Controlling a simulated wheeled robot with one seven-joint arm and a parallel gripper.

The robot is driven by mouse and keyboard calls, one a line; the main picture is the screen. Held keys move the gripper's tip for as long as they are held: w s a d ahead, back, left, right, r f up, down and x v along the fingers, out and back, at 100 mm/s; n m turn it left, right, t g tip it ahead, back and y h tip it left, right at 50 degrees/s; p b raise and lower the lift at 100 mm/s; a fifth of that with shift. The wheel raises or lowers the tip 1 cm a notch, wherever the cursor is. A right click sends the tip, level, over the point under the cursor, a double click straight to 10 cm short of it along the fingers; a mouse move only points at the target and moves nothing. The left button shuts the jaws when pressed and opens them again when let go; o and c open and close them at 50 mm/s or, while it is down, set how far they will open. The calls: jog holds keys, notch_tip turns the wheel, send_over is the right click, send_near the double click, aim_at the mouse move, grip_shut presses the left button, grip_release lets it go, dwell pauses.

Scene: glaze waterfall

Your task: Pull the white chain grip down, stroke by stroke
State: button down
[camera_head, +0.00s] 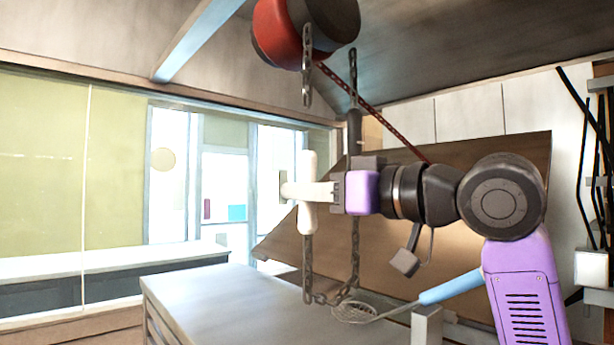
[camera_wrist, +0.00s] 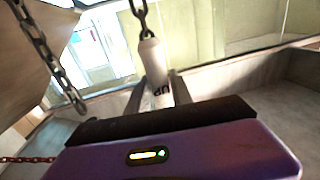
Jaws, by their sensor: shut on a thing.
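The white chain grip (camera_head: 308,166) is an upright white cylinder on a hanging chain (camera_head: 307,265). My gripper (camera_head: 290,190) is shut around its middle, and grip shows above and below the fingers. In the wrist view the white grip (camera_wrist: 152,58) stands between my two fingers (camera_wrist: 156,92), with dark lettering near its lower visible part. The chain runs up from the grip toward a red and dark hoist drum (camera_head: 290,32). A second chain strand (camera_head: 354,240) hangs to the right, with a dark cylinder (camera_head: 354,130) on it. The strands meet in a loop near the table.
A grey table (camera_head: 215,290) lies below the chain loop. A round wire strainer with a blue handle (camera_head: 450,291) is at its right side. A brown tilted board (camera_head: 480,190) stands behind my arm. A dark red chain (camera_head: 370,108) slants down from the drum. Windows are at left.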

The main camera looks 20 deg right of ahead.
notch_tip(320, 180, down, 9)
jog(key=b, duration=0.3)
jog(key=shift+b, duration=0.4)
jog(key=c, duration=1.1)
grip_release()
jog(key=shift+r, duration=0.1)
jog(key=shift+s+r, duration=0.1)
jog(key=b+v, duration=0.1)
jog(key=v, duration=0.6)
jog(key=shift+s+d+b, duration=0.2)
jog(key=shift+s+b, duration=0.1)
